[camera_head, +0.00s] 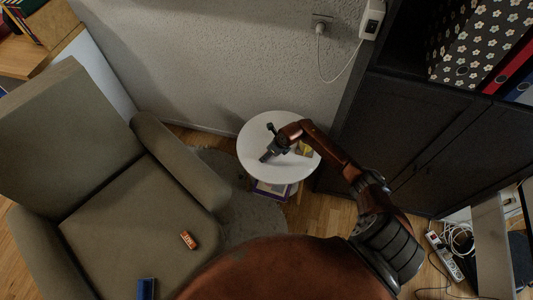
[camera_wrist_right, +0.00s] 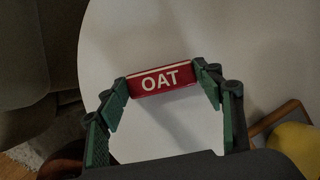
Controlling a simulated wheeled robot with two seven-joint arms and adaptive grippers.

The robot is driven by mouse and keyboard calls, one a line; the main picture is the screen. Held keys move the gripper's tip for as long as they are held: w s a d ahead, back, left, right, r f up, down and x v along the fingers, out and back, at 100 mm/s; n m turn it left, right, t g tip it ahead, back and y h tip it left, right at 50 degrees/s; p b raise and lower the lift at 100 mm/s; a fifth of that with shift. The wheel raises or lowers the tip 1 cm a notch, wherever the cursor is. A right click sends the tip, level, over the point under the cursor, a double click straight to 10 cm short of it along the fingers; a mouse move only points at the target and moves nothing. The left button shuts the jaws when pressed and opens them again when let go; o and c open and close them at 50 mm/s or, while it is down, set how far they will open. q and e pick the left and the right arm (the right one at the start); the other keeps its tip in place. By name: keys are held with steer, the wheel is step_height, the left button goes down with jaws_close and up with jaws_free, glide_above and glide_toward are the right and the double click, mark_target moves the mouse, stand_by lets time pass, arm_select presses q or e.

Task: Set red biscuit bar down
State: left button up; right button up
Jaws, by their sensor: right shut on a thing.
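The red biscuit bar (camera_wrist_right: 161,79), a small red block with white "OAT" lettering, sits between the fingertips of my right gripper (camera_wrist_right: 163,82) in the right wrist view. The gripper is shut on its two ends. In the head view my right gripper (camera_head: 269,143) is over the round white side table (camera_head: 255,168); the bar cannot be made out there. In the wrist view the white tabletop (camera_wrist_right: 190,30) fills the space behind the bar. I cannot tell whether the bar touches it. My left gripper is not in view.
A yellow item (camera_head: 304,148) lies on the table's right side, partly behind my arm. An orange-red wrapped bar (camera_head: 188,240) and a blue item (camera_head: 147,288) lie on the armchair (camera_head: 120,225). A dark cabinet (camera_head: 440,140) stands right. The tabletop's left part is clear.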

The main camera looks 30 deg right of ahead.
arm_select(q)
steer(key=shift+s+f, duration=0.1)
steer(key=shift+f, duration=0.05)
arm_select(e)
steer(key=shift+f, duration=0.1)
steer(key=o, duration=0.5)
steer(key=shift+f, duration=0.1)
steer(key=o, duration=0.4)
steer(key=shift+o, duration=0.2)
steer(key=shift+r, duration=0.3)
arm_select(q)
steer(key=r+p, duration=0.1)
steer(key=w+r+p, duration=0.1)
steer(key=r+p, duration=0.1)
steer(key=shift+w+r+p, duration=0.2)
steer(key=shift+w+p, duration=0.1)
arm_select(e)
steer(key=v, duration=1.1)
steer(key=shift+s+r, duration=0.25)
steer(key=shift+r, duration=0.05)
